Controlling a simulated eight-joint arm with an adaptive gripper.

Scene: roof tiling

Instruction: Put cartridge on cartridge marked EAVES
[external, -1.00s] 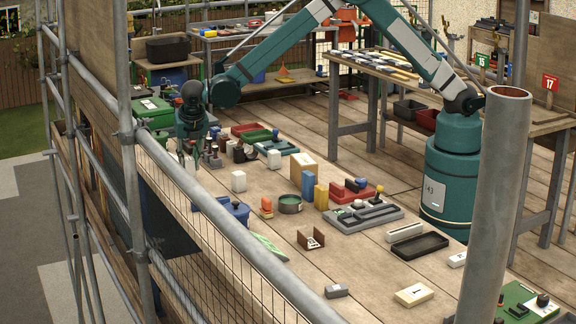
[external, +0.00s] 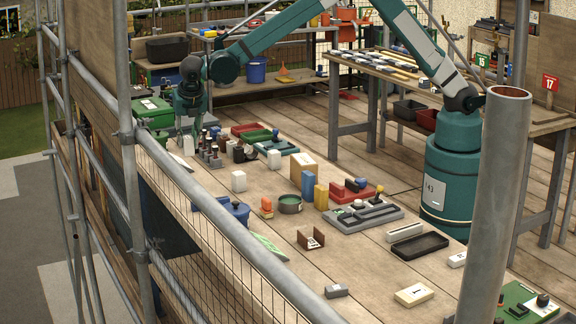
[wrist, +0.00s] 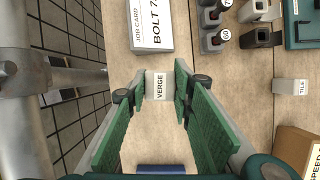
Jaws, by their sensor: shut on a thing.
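A white cartridge marked VERGE (wrist: 159,86) sits between the green-padded fingertips of my gripper (wrist: 157,95) in the wrist view. My gripper is shut on it. In the external view my gripper (external: 188,132) is at the far left of the deck, with the white cartridge (external: 188,147) low in it. Another white cartridge, marked TILE (wrist: 290,87), stands to the right in the wrist view. No EAVES marking can be read.
A job card (wrist: 152,27) lies beyond the held cartridge. Several dark numbered holders (wrist: 213,39) stand right of it. Bare planks show mid-deck.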

